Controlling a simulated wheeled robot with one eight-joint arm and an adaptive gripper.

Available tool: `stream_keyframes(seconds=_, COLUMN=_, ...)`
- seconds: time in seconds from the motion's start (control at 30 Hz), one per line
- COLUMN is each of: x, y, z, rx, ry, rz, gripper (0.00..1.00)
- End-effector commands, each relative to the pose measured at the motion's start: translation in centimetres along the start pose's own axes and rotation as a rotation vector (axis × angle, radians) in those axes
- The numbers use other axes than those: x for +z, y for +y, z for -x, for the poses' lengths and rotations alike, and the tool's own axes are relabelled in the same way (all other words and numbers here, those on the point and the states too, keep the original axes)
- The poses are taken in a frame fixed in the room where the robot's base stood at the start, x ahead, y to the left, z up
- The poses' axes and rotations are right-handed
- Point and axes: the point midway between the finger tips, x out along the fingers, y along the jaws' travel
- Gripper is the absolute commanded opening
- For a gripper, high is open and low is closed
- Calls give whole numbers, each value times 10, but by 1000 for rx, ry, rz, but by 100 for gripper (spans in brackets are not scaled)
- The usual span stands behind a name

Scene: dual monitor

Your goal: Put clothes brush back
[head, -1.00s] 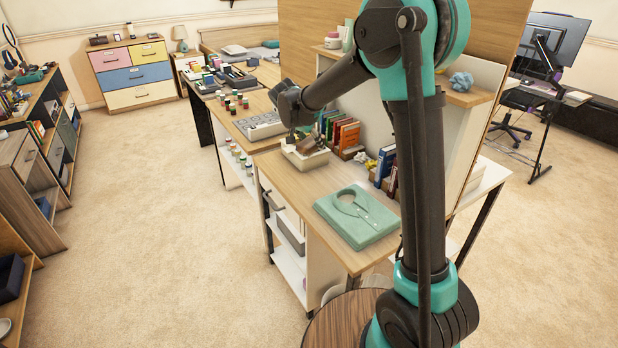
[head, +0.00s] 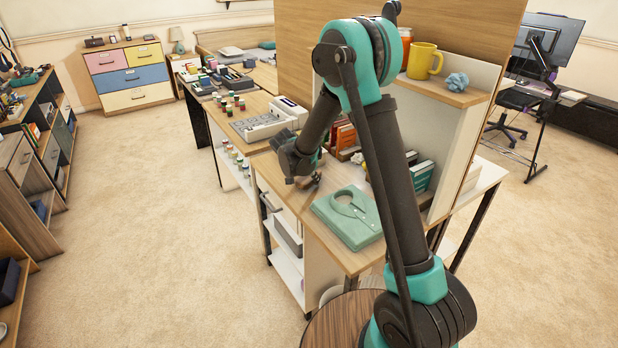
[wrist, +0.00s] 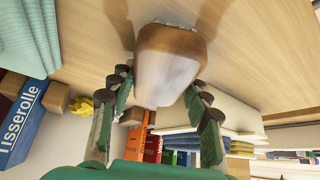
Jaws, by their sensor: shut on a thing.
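A clothes brush (wrist: 172,62) with a brown wooden rim and a pale, glossy back fills the middle of the wrist view. My gripper (wrist: 160,85) is shut on it, with a finger on each side. In the head view my gripper (head: 305,182) is low over the wooden desk, and a small brown part of the brush (head: 314,181) shows beside it. A pale green holder (head: 348,218) with a rounded recess lies on the desk, right of and nearer than my gripper. I cannot tell whether the brush touches the desk.
Books (wrist: 25,118) and several coloured book spines (wrist: 160,148) stand behind my gripper. A long white box (wrist: 225,115) lies close behind the brush. A shelf (head: 450,92) with a yellow mug (head: 424,61) rises at the back. Bare desk (head: 295,200) lies around the holder.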

Motion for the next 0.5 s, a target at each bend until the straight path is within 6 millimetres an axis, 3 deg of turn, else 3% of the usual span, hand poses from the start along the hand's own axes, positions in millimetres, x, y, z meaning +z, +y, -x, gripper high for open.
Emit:
stream_keyframes(seconds=0.3, x=2, y=0, z=-2, rx=0, ry=0, rz=0, gripper=25)
stream_keyframes(seconds=0.33, x=1, y=0, z=-2, rx=0, ry=0, rz=0, gripper=51)
stream_keyframes(seconds=0.5, x=1, y=0, z=-2, rx=0, ry=0, rz=0, gripper=68)
